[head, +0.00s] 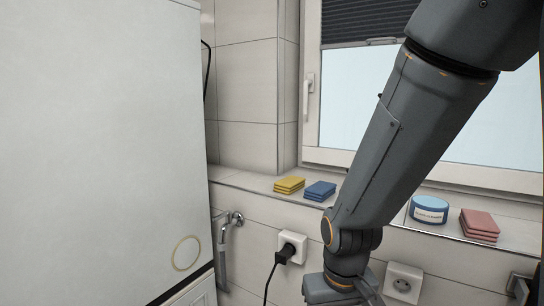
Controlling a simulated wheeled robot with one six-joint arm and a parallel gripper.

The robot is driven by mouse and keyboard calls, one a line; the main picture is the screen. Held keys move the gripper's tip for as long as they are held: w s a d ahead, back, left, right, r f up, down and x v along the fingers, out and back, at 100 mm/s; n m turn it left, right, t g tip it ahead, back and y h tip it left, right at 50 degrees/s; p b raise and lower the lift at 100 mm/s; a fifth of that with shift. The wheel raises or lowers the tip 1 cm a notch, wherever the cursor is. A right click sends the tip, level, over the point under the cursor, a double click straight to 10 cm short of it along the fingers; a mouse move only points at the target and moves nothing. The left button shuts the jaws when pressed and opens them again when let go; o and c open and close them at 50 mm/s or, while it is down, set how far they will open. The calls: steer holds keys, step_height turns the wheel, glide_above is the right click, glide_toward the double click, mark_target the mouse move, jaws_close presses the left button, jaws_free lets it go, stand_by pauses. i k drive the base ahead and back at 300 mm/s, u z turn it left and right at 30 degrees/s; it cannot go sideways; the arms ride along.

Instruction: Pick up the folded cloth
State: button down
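Three folded cloths lie on the tiled window ledge in the head view: a yellow one (289,185) at the left, a blue one (320,190) beside it, and a red one (479,225) at the far right. The picture does not show which one the task names. My arm comes down from the upper right, in front of the ledge between the blue cloth and a round blue tin. Its wrist reaches the bottom edge of the picture. My gripper's fingers are out of view below, so their state is hidden.
The blue-and-white tin (429,210) stands left of the red cloth. The window ledge (240,181) has bare room left of the yellow cloth. A tall white appliance (95,150) fills the left side. A plugged socket (292,247), another socket (403,283) and a tap (226,222) are on the wall below.

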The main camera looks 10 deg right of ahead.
mark_target(320, 192)
steer(key=k, duration=0.5)
steer(key=z, duration=1.9)
steer(key=k, duration=0.3)
steer(key=u, duration=1)
